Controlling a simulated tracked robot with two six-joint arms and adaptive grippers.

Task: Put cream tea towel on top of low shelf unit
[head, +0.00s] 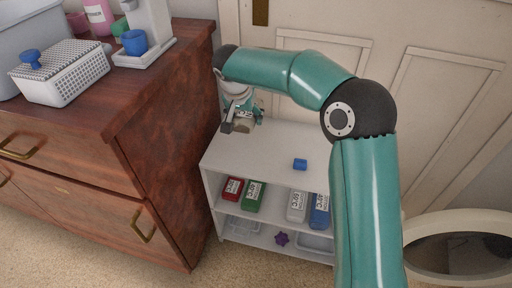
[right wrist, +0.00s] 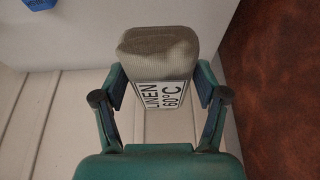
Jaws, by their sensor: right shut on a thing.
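The cream tea towel (right wrist: 157,42) is a folded block with a white label reading LINEN 60°C. My right gripper (head: 241,120) is shut on it, with one finger on each side of the towel in the right wrist view. In the head view the towel (head: 243,126) shows small below the gripper, over the back left part of the top of the white low shelf unit (head: 262,150). I cannot tell whether it touches the top. My left gripper is in neither view.
A small blue object (head: 300,164) lies on the shelf top; the middle of the top is clear. Labelled packs, including a green one (head: 253,195), stand on the shelf below. A wooden dresser (head: 165,130) stands close at left, a panelled door (head: 420,90) behind.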

